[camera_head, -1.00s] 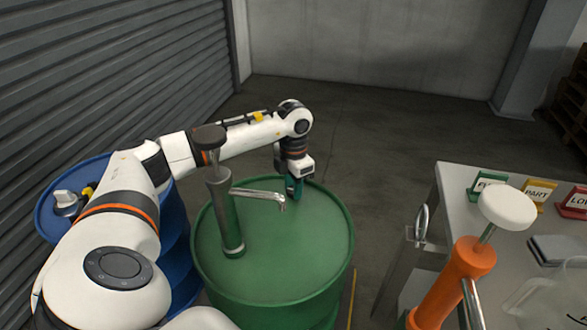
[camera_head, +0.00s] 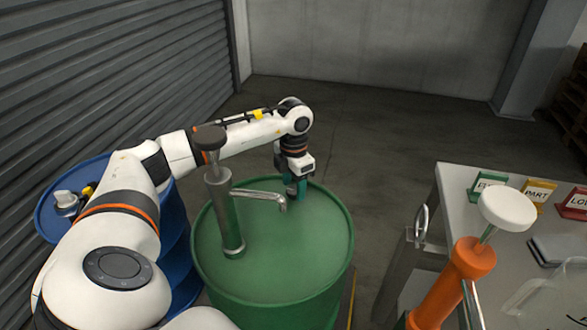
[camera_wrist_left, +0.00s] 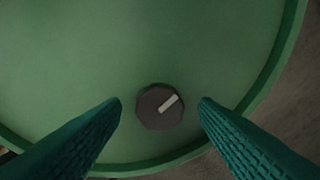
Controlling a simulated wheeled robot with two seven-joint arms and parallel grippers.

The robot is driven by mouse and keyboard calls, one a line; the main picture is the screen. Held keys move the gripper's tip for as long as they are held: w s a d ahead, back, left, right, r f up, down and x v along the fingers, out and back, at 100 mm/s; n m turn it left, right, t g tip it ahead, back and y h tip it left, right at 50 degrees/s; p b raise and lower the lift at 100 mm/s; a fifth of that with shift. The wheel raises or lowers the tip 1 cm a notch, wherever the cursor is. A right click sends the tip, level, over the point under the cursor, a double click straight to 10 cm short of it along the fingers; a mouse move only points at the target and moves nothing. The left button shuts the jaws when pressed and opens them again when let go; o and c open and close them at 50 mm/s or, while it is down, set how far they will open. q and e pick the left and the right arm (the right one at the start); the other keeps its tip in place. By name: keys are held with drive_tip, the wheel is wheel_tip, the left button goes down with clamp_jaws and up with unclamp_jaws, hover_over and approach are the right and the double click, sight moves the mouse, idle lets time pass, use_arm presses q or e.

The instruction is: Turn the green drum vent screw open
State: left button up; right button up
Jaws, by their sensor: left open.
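The green drum (camera_head: 300,255) stands upright in the middle of the head view. In the left wrist view its green lid (camera_wrist_left: 130,45) carries the vent screw (camera_wrist_left: 160,106), a dark faceted knob with a pale bar pointing up and right. My left gripper (camera_head: 296,192) is over the far edge of the lid. Its two teal fingers are open on either side of the vent screw in the left wrist view (camera_wrist_left: 161,102), with a gap on each side. The screw is hidden in the head view. My right gripper is not in view.
A grey hand pump (camera_head: 228,215) with a spout stands on the green lid. A blue drum (camera_head: 175,240) is at left, partly behind my arm. At right are a table (camera_head: 455,185) with several label stands and an orange pump (camera_head: 452,280). Floor behind is clear.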

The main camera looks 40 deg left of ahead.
sight(294, 190)
use_arm(q)
wheel_tip(294, 190, up, 11)
drive_tip(key=p, duration=0.1)
drive_tip(key=shift+r, duration=0.2)
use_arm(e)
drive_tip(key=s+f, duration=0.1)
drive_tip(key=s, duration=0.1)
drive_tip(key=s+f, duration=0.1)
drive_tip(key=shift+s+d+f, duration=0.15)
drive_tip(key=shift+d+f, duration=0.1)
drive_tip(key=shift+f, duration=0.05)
